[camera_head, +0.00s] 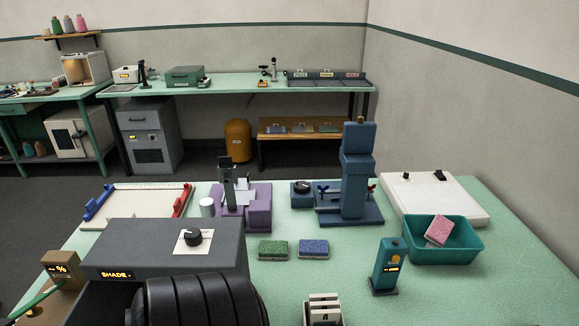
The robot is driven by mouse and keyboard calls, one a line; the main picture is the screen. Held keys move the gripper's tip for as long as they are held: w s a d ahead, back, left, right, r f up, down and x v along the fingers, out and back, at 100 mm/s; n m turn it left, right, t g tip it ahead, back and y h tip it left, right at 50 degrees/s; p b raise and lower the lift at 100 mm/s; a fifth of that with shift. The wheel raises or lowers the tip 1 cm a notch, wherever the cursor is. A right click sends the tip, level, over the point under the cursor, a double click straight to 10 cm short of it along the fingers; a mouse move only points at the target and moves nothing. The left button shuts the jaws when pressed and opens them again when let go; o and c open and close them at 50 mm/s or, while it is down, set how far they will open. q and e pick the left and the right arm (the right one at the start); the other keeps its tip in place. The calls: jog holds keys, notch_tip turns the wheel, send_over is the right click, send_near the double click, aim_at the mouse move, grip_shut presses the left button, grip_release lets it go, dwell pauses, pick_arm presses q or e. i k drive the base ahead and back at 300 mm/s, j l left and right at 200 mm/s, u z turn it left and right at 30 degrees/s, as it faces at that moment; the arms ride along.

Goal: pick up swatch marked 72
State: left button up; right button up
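A green swatch (272,250) and a blue swatch (313,249) lie side by side, a small gap apart, on the pale green table in front of me. A pink swatch (438,230) leans tilted inside a teal bin (445,252) at the right. I cannot read the number 72 or any other number on these swatches. Neither of my grippers is in view.
A grey box labelled SHADE (140,250) with a knob fills the front left, with a black ribbed shape (197,302) before it. A purple device (258,205), a blue press (356,175) and a small blue unit (385,268) stand around the swatches.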

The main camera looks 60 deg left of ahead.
aim_at(268, 248)
jog(key=u, duration=1.45)
